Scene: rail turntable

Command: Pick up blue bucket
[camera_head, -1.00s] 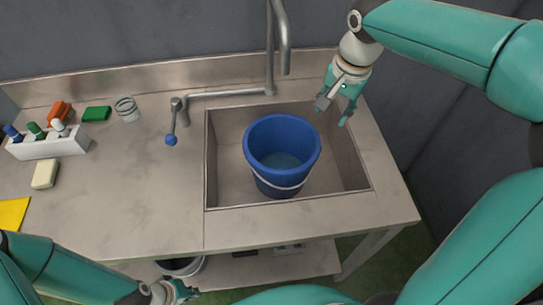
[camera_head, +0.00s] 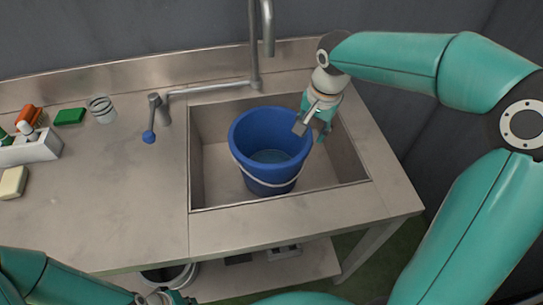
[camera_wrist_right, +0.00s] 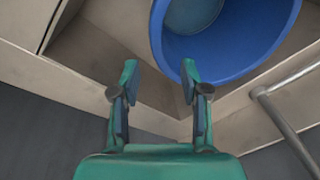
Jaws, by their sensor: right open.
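A blue bucket (camera_head: 270,172) with a pale handle hanging at its front stands upright in the sink basin, with some water visible in it. My right gripper (camera_head: 311,130) is open and empty at the bucket's right rim in the head view. In the right wrist view the two fingers (camera_wrist_right: 158,85) are spread, and the bucket's rim (camera_wrist_right: 225,75) lies just ahead and to the right of them. I cannot tell whether a finger touches the rim. My left gripper (camera_head: 172,297) is at the bottom edge of the head view, partly cut off, its jaws unclear.
The steel sink (camera_head: 207,185) surrounds the bucket, with a tall faucet pipe (camera_head: 267,30) behind it. A white bottle holder (camera_head: 35,150), green sponge (camera_head: 70,116) and jar (camera_head: 101,109) are farther left. The middle counter is clear.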

